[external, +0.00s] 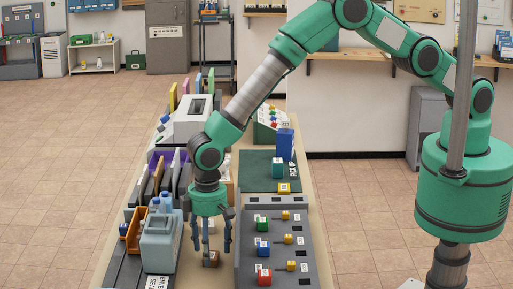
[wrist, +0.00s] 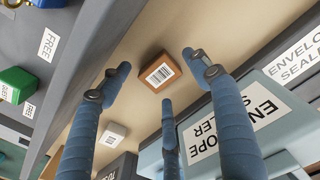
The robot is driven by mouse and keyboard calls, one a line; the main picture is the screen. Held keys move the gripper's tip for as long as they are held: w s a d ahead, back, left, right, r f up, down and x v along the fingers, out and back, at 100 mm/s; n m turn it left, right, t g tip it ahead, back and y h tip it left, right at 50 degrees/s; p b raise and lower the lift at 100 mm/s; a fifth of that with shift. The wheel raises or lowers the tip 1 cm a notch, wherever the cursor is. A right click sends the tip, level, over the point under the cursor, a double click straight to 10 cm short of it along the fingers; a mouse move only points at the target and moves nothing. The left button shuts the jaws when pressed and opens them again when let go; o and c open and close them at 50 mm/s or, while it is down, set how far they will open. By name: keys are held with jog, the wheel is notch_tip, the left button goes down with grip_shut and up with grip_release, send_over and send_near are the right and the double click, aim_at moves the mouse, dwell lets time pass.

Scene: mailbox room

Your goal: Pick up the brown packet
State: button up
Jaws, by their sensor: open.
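The brown packet (wrist: 159,73) is a small brown block with a white barcode label on its face. In the wrist view it lies on the tan tabletop, ahead of my gripper's fingers. It also shows in the external view (external: 211,259), low between the fingers. My gripper (wrist: 155,85) has blue-grey fingers spread apart around the packet, with a visible gap to it. In the external view my gripper (external: 210,250) points down over the tan strip and is open and empty. Whether a finger touches the packet cannot be told from the external view.
The grey-blue envelope sealer (external: 160,245) stands close on the left. A grey panel (external: 248,262) with coloured blocks borders the strip on the right. A small white block (wrist: 113,134) lies farther along the strip. A dark green mat (external: 260,165) lies beyond the panel.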

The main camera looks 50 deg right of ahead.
jog(key=shift+f, duration=0.6)
jog(key=shift+c, duration=0.3)
jog(key=c, duration=1.3)
